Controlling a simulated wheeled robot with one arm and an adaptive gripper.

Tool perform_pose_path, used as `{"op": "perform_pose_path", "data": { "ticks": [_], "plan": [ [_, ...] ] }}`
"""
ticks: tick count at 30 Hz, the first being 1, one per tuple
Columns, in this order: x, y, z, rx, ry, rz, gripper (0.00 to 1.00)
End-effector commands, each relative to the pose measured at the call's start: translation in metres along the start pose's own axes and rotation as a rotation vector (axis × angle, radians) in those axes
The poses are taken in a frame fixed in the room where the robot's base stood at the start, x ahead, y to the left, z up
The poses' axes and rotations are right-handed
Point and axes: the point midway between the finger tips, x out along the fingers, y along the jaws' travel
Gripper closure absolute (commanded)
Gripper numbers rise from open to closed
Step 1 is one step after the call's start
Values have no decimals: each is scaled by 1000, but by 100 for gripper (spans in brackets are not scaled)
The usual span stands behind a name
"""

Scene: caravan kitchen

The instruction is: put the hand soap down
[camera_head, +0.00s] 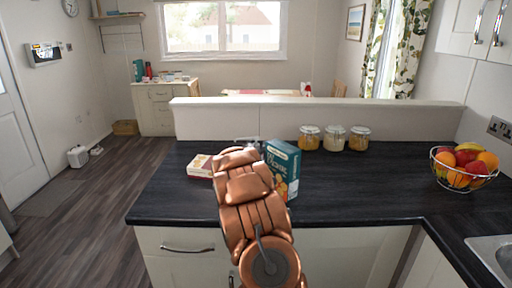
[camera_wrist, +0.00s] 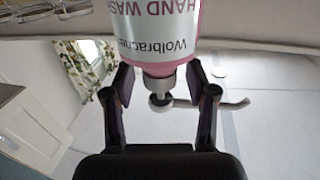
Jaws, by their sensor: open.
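My gripper (camera_wrist: 160,85) is open, with one dark finger on each side of the bottle's neck and pump. Whether either finger touches it is not clear. In the head view my copper-coloured arm reaches over the dark worktop (camera_head: 370,185) and hides the bottle. What is under the bottle's base cannot be seen.
A teal box (camera_head: 284,165) stands close right of my arm, and a small cream-and-red box (camera_head: 199,166) lies left. Several jars (camera_head: 333,138) stand by the raised ledge (camera_head: 330,117). A fruit basket (camera_head: 463,168) is at right. The worktop's middle right is clear.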

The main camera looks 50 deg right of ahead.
Motion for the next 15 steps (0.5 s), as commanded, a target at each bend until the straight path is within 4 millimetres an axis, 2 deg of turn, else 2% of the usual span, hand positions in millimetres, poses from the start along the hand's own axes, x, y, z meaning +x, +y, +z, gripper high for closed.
{"op": "perform_pose_path", "data": {
  "ticks": [15],
  "plan": [
    [-62,0,2,0,-1,-1,43]
  ]
}}
